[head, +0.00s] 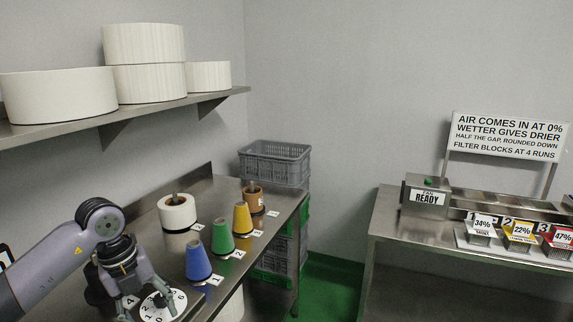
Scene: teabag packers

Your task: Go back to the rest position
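My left gripper (146,300) reaches in from the lower left, pointing down over the left table. Its fingers are spread apart, in front of or around a white numbered dial (165,309). I cannot tell whether they touch it. Nothing shows held between the fingers. My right gripper is not in view.
The left steel table (222,193) carries a white roll (177,214), a blue cone (198,262), a green cone (222,238), a yellow cone (242,219) and a brown spool (253,200). A shelf (150,108) overhangs it. Grey crates (273,165) stand behind. Another table (387,238) stands right.

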